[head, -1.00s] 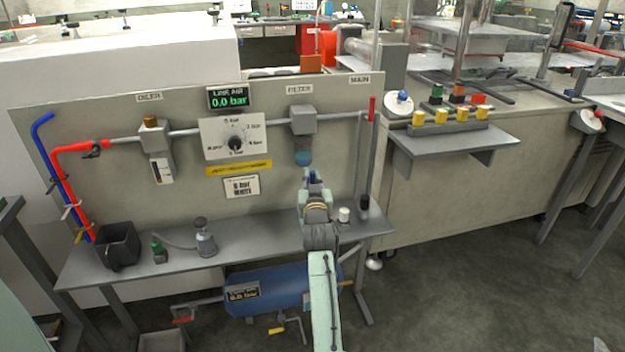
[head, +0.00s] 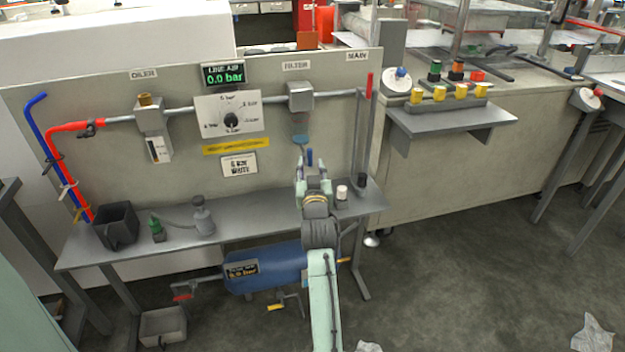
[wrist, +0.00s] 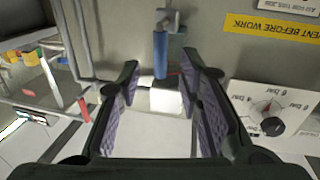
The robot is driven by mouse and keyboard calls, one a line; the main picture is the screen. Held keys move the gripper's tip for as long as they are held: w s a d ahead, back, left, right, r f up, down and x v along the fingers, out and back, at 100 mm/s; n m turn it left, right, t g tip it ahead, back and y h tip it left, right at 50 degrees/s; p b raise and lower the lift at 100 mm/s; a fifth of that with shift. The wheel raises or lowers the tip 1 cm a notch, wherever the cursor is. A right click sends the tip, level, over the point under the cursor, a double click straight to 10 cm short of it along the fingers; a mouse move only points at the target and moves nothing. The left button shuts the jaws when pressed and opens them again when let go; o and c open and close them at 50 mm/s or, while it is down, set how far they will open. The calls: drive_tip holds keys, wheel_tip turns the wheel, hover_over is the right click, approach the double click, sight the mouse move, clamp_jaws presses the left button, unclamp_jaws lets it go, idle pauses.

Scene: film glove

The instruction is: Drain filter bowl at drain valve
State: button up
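The filter (head: 301,97) is a grey block on the pipe of the back panel. Its clear bowl hangs below, with a teal band (head: 300,139) at its lower end. In the wrist view, a blue cylindrical handle (wrist: 161,57) joins a grey fitting, in line with the gap between my fingers. A pale block (wrist: 166,98) shows beside it. My gripper (head: 310,166) is just below the bowl in the head view. Its purple-padded fingers (wrist: 158,75) are apart and hold nothing. Whether they touch the handle cannot be told. My gripper hides the handle's surroundings in the head view.
A black open container (head: 116,226), a green-topped bottle (head: 157,228) and a grey canister (head: 202,217) stand left on the bench (head: 262,204). A small white-topped item (head: 342,194) stands close right of my gripper. The pressure display (head: 223,74) reads 0.0 bar. A blue tank (head: 285,268) lies below.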

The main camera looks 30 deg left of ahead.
drive_tip(key=v, duration=0.6)
drive_tip(key=shift+d, duration=0.15)
drive_tip(key=shift+s, duration=0.15)
